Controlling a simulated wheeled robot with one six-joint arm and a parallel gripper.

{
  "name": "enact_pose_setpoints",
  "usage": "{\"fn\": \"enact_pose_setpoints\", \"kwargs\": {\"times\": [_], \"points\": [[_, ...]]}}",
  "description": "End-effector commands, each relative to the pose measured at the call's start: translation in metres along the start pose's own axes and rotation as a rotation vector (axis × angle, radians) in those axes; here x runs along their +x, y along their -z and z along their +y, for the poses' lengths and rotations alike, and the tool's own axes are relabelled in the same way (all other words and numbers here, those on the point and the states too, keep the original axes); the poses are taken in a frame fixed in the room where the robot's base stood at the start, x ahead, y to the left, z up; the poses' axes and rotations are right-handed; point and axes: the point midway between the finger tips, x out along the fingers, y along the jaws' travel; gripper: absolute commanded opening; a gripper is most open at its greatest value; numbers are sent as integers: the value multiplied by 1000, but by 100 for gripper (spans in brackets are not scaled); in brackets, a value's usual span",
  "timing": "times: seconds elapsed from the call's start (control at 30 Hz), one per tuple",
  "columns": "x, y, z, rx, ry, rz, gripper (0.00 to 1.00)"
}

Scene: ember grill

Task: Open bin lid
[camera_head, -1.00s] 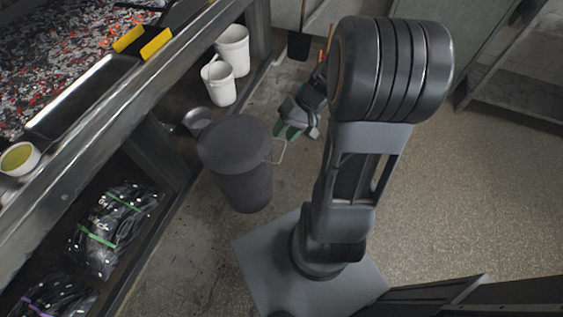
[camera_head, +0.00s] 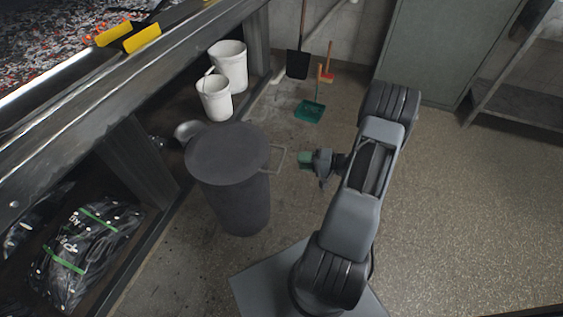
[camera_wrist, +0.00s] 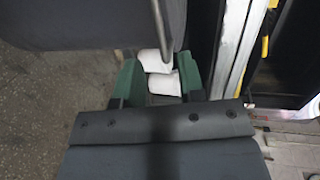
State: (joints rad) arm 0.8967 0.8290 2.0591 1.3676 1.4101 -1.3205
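The dark grey round bin (camera_head: 240,205) stands on the floor left of my arm. Its lid (camera_head: 226,152) lies flat on top, shut. A thin loop handle (camera_head: 279,158) sticks out from the lid's right side. My gripper (camera_head: 304,159), with green fingertips, is just right of the handle and appears apart from it. In the wrist view the two green fingers of my gripper (camera_wrist: 158,80) stand apart with nothing held between them. The bin's dark side (camera_wrist: 95,22) fills the upper left there, and a thin handle bar (camera_wrist: 160,28) reaches down towards the gap between the fingers.
Two white buckets (camera_head: 228,66) and a metal bowl (camera_head: 188,130) sit beneath the grill counter (camera_head: 120,82) at left. A black shovel (camera_head: 299,62) and a green dustpan (camera_head: 309,111) are by the back wall. A green cabinet (camera_head: 440,50) stands behind. Floor at right is clear.

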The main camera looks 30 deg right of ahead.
Motion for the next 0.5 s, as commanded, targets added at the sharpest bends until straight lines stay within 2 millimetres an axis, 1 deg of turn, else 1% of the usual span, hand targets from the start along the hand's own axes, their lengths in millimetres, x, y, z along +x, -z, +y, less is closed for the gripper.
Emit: {"fn": "enact_pose_setpoints", "kwargs": {"times": [0.03,0.2,0.33,0.5], "points": [[12,-1,2,-1,0,-6,36],[43,-1,2,-1,-1,-5,36],[61,-1,1,-1,-1,-4,36],[76,0,1,0,-1,-2,36]]}}
